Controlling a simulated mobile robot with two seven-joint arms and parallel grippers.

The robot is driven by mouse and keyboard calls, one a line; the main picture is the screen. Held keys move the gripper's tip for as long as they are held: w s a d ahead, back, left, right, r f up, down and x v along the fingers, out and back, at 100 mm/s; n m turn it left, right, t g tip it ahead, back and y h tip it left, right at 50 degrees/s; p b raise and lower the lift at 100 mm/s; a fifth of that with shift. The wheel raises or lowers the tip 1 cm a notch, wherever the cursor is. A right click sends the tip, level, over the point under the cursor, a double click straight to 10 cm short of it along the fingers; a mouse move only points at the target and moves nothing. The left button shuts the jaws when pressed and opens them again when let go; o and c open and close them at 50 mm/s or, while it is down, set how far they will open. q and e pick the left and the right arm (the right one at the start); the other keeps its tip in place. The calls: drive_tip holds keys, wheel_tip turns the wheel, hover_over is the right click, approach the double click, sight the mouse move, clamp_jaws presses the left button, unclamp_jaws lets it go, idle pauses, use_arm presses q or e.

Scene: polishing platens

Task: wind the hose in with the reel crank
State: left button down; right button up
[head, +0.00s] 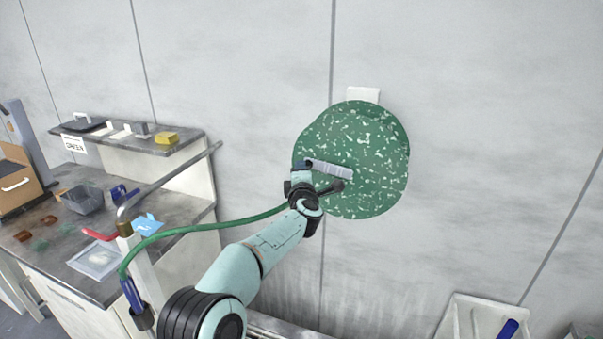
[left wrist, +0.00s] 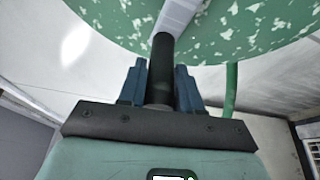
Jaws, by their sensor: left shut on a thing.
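The hose reel (head: 385,150) is a round green disc with white speckles, mounted on the wall. Its light grey crank arm (head: 330,168) lies across its face, tilted slightly down to the right. My left gripper (head: 304,167) is at the left end of the crank arm. In the left wrist view the gripper's blue fingers (left wrist: 160,85) are shut on the dark crank handle (left wrist: 162,58), in front of the green reel (left wrist: 255,30). The green hose (head: 215,227) runs from behind my left arm down left to a blue nozzle (head: 132,295). My right gripper is out of view.
A workbench (head: 85,245) at the left holds a grey bin (head: 83,198), and a bent grey pipe (head: 175,175) rises near its right edge. A shelf (head: 130,143) carries a yellow sponge-like block (head: 166,138). A pale basin (head: 480,318) is at the lower right. The wall around the reel is clear.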

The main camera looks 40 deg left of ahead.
use_arm(q)
drive_tip(key=shift+f, duration=0.1)
drive_tip(key=c, duration=0.8)
unclamp_jaws()
drive_tip(key=shift+c, duration=0.2)
drive_tip(key=b+v, duration=0.4)
drive_tip(key=v, duration=0.9)
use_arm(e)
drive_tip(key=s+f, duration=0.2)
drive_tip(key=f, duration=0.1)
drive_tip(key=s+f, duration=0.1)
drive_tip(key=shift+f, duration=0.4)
use_arm(q)
drive_tip(key=shift+s+d, duration=0.1)
drive_tip(key=shift+d, duration=0.05)
